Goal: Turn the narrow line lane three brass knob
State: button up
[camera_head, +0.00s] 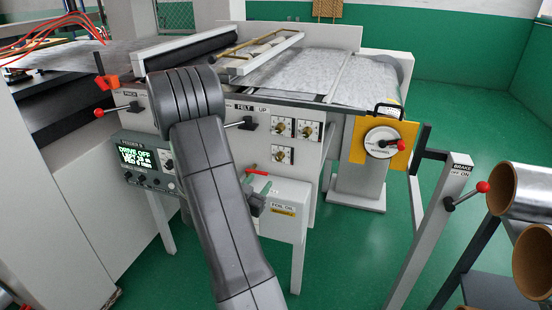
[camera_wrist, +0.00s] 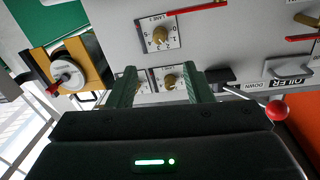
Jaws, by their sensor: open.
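Three brass knobs with white dial plates sit on the grey machine panel. In the head view they are an upper left knob (camera_head: 279,127), an upper right knob (camera_head: 306,131) and a lower knob (camera_head: 281,154). The wrist view shows the panel upside down, with the lower knob (camera_wrist: 160,37) at the top; its plate reads LANE, but the number is too small to be sure of. My gripper (camera_wrist: 159,70) is open and empty, its green fingers framing the two upper knobs (camera_wrist: 170,80) (camera_wrist: 141,84) without visible contact.
A red-ball FELT lever (camera_wrist: 278,110) stands beside the right finger in the wrist view. The OILER handle (camera_wrist: 289,68) is farther right. A yellow plate with a round handwheel (camera_head: 382,141) is right of the knobs. A foil oil box (camera_head: 286,205) juts out below them.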

aim_at(278, 159)
jog(key=p+x, duration=0.1)
jog(key=x, duration=1.2)
jog(key=shift+w+d+p, duration=0.15)
jog(key=shift+w+p, duration=0.15)
jog(key=shift+p, duration=0.1)
jog(key=c, duration=1)
